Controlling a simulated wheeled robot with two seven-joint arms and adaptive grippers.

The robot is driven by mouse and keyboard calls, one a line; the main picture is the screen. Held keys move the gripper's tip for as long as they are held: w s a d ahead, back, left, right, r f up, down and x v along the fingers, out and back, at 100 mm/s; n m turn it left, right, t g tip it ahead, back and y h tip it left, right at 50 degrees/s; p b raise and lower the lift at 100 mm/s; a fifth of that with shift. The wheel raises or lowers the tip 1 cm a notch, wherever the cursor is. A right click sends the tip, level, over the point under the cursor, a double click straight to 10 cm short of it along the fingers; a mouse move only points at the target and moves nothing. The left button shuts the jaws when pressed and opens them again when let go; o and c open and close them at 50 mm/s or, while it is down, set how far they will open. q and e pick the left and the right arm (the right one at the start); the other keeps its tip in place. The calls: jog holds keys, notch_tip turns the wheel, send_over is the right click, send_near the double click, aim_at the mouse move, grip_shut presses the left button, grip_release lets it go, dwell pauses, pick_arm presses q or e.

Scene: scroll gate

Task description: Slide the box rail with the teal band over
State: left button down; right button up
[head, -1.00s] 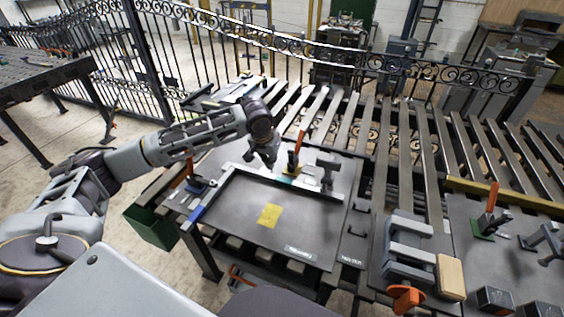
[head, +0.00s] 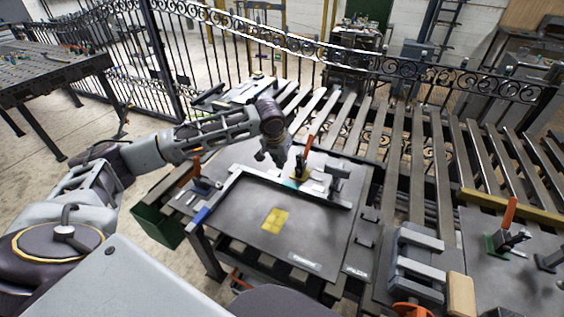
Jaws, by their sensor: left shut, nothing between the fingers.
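A dark flat plate (head: 312,225) lies on the slatted table, with pale box rails along its back and left edges. The left rail (head: 222,193) ends in a blue band (head: 202,215). My left gripper (head: 270,158) is shut and empty, just behind and above the back rail, left of the teal band. I see no clear contact. My right gripper is out of view.
A clamp with an orange handle (head: 307,147) stands at the back rail, close right of my gripper. A grey clamp (head: 337,176) stands further right. Another orange-handled clamp (head: 197,178) is at the left. A yellow square (head: 275,220) marks the open plate middle.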

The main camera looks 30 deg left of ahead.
aim_at(291, 187)
pick_arm(q)
jog(key=x, duration=0.7)
jog(key=shift+f, duration=0.1)
jog(key=shift+w+f, duration=0.25)
jog(key=shift+f, duration=0.55)
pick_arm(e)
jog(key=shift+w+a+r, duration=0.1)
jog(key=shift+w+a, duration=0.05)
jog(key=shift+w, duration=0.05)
